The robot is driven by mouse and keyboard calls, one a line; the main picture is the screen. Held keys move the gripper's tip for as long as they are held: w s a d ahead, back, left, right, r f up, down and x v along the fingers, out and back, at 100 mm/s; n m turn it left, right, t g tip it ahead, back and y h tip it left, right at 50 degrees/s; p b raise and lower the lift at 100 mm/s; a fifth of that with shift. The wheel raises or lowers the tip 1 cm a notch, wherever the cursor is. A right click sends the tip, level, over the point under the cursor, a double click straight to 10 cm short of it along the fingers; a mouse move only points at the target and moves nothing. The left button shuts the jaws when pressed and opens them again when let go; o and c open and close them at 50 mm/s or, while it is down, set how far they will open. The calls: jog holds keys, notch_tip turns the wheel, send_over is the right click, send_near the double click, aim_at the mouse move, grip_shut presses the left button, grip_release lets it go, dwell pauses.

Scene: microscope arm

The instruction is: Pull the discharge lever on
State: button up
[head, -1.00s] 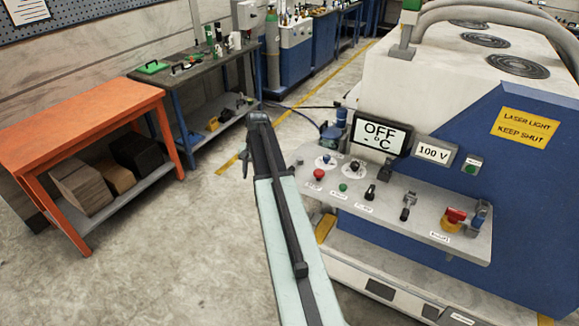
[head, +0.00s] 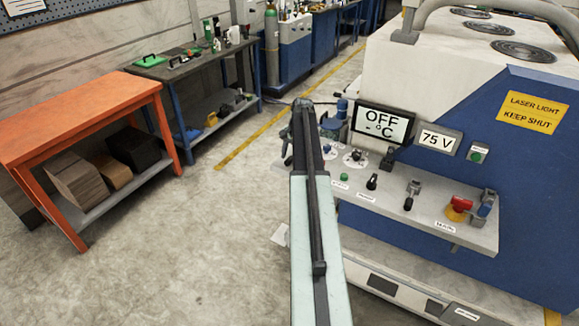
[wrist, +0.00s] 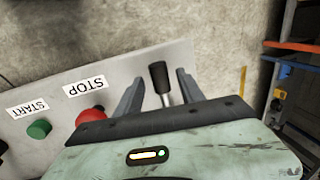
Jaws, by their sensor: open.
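A lever with a black knob and a pale metal stem (wrist: 158,74) rises from the panel in the wrist view. I see no readable label naming it as the discharge lever. My gripper (wrist: 161,78) is open, with one grey finger on each side of the lever; I cannot tell whether either finger touches it. In the head view my gripper (head: 301,108) is at the left end of the control panel (head: 385,207), and my arm hides that end and the lever. The voltage display (head: 438,141) reads 75 V.
A red STOP button (wrist: 90,115) and green START button (wrist: 39,129) lie left of the lever in the wrist view. The OFF °C screen (head: 381,124) stands behind the panel. An orange bench (head: 75,112) is at left, with clear floor between.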

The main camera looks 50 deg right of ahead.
jog(key=shift+w+f, duration=0.1)
jog(key=shift+f, duration=0.5)
jog(key=shift+r, duration=0.15)
grip_shut()
dwell(0.9)
